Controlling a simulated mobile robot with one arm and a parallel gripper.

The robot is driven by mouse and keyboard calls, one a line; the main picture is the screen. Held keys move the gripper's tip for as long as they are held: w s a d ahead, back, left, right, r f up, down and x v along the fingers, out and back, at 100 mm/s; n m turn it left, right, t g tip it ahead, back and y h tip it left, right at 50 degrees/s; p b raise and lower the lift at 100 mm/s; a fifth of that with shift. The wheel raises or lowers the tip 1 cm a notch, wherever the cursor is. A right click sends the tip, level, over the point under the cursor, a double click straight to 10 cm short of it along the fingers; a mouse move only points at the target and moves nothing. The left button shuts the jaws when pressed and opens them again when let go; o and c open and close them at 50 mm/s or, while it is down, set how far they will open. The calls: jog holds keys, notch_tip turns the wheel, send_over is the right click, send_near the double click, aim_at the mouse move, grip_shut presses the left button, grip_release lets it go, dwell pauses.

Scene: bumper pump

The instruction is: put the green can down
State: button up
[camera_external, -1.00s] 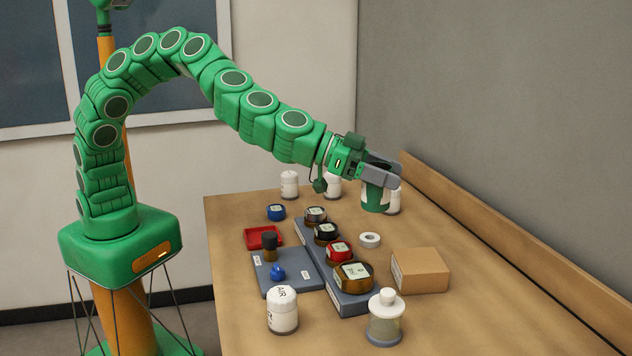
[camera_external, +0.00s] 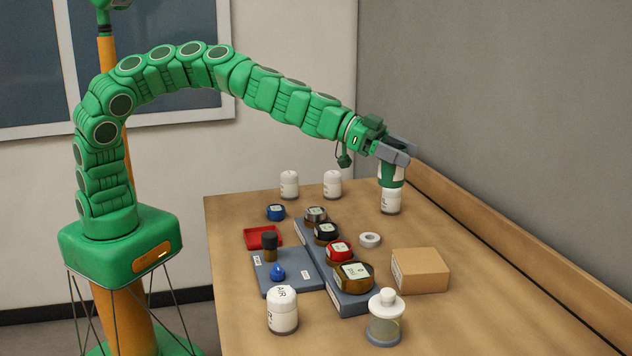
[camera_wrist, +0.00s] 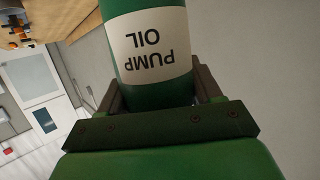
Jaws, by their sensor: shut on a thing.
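The green can (camera_external: 390,176) has a white label band, and its label reads "PUMP OIL" upside down in the wrist view (camera_wrist: 150,92). My gripper (camera_external: 399,152) is shut on the can near its top, at the back right of the table. The can hangs about upright. A white canister (camera_external: 390,203) shows directly below it in the external view, and the can's lower end overlaps its top. I cannot tell whether they touch or one is behind the other. The fingers (camera_wrist: 152,100) flank the can in the wrist view.
White canisters stand at the back (camera_external: 289,184) (camera_external: 332,184) and the front (camera_external: 283,312). A cardboard box (camera_external: 420,270) and a lidded jar (camera_external: 384,320) stand right. A wooden ledge (camera_external: 480,215) borders the wall.

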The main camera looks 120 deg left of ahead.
jog(key=s+a+m+g+h, duration=0.1)
jog(key=s+a+m+h, duration=0.5)
jog(key=s+a, duration=1.25)
jog(key=shift+n, duration=0.6)
jog(key=f, duration=0.8)
jog(key=w+a+f, duration=0.1)
jog(key=f, duration=0.7)
jog(key=w+f, duration=0.1)
jog(key=f, duration=0.7)
jog(key=shift+a, duration=0.35)
jog(key=shift+f, duration=0.15)
jog(key=o, duration=1.2)
jog(key=shift+s+r, duration=0.15)
jog(key=shift+r, duration=0.05)
jog(key=v, duration=1.1)
jog(key=shift+s+a+r, duration=0.1)
jog(key=shift+s+a, duration=0.15)
